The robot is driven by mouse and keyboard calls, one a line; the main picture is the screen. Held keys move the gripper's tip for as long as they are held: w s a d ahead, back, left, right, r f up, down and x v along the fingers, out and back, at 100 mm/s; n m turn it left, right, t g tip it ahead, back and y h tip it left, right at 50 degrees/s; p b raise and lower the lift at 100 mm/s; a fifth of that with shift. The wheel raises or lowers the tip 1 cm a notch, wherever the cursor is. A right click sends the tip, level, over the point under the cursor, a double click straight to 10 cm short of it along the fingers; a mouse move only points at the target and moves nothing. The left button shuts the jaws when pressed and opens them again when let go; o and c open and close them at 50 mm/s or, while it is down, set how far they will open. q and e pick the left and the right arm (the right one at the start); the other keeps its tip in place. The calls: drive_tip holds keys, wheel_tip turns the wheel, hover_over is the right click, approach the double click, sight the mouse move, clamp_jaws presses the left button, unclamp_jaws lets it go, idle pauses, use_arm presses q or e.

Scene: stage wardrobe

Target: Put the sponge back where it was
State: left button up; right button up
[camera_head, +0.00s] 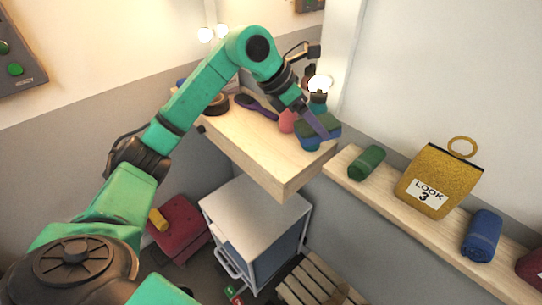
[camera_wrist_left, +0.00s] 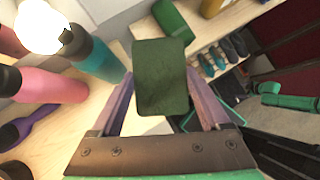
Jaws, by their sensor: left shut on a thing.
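The sponge (camera_head: 329,120) is a block with a dark green top and blue below, at the right end of the wooden shelf. My left gripper (camera_head: 315,126) is shut on it, with a purple finger across it in the head view. In the left wrist view the sponge's dark green face (camera_wrist_left: 160,78) sits between the two purple fingers (camera_wrist_left: 160,100). It is over or at the shelf's edge; I cannot tell whether it touches the wood. My right gripper is not in view.
The wooden shelf (camera_head: 262,160) also holds a purple brush (camera_head: 255,106), a pink bottle (camera_wrist_left: 50,86) and a teal bottle (camera_wrist_left: 96,55) close beside the sponge. A white cart (camera_head: 255,205) stands below.

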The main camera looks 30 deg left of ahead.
use_arm(q)
drive_tip(key=w+a+r+n+t+y, duration=0.15)
drive_tip(key=a+r+n+y, duration=0.3)
drive_tip(key=a, duration=0.75)
drive_tip(key=shift+n+g+h, duration=0.25)
drive_tip(key=shift+n, duration=0.1)
drive_tip(key=f, duration=0.6)
drive_tip(key=f+p, duration=0.1)
drive_tip(key=f, duration=0.5)
drive_tip(key=f+p, duration=0.1)
drive_tip(key=f, duration=0.6)
drive_tip(key=shift+w+d, duration=0.1)
drive_tip(key=shift+d, duration=0.15)
drive_tip(key=shift+f, duration=0.1)
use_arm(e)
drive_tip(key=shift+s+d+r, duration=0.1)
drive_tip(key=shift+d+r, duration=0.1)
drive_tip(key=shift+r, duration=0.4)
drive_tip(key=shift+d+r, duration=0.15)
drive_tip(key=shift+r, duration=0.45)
use_arm(q)
drive_tip(key=o, duration=1.2)
drive_tip(key=shift+c, duration=0.2)
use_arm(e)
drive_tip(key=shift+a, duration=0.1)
